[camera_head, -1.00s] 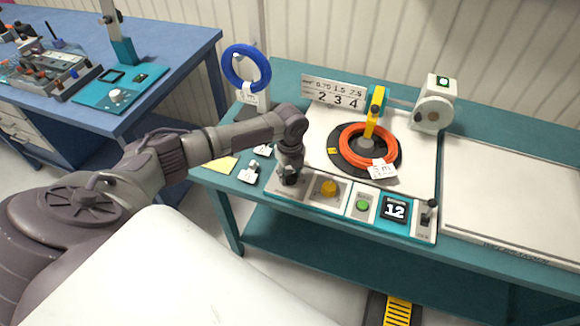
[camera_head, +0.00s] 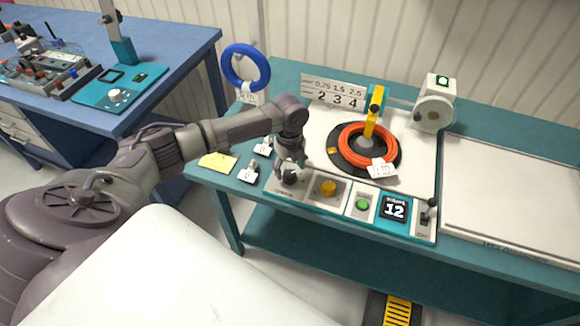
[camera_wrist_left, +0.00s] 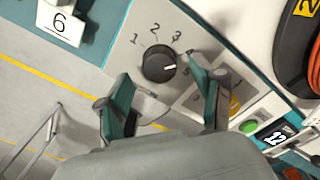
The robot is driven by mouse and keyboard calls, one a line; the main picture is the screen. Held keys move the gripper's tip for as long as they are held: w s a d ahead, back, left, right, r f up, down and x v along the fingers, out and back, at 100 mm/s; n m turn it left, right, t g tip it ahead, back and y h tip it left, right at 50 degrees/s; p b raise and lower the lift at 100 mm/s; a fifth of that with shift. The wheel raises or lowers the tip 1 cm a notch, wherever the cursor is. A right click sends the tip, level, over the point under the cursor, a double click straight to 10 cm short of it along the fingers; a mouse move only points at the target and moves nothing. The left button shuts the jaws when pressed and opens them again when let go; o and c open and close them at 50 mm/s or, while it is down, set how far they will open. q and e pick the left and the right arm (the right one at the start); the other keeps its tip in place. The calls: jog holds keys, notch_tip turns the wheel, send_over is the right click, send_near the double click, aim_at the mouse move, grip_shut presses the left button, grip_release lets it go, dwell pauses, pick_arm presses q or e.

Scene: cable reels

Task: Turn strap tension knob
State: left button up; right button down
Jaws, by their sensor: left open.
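The strap tension knob is a round black dial (camera_wrist_left: 158,66) on a light panel, with 1, 2, 3 and what looks like 5 printed around it. Its white mark points right, toward the 5. A right fingertip partly covers the scale there. In the head view the knob (camera_head: 289,179) shows just under my left gripper (camera_head: 291,164). The left gripper is open, pointing down, with its teal-padded fingers on either side of the knob in the wrist view. It seems to hover slightly above the knob, not closed on it. My right gripper is not in view.
Right of the knob are a yellow button (camera_head: 328,188), a green button (camera_head: 362,204), a display reading 12 (camera_head: 394,208) and a lever (camera_head: 428,212). An orange cable coil (camera_head: 369,150) lies on the reel behind. A blue coil (camera_head: 246,68) hangs at the back left.

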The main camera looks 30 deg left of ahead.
aim_at(290, 174)
pick_arm(q)
notch_tip(290, 174, up, 9)
jog(key=shift+r, duration=0.15)
dwell(0.5)
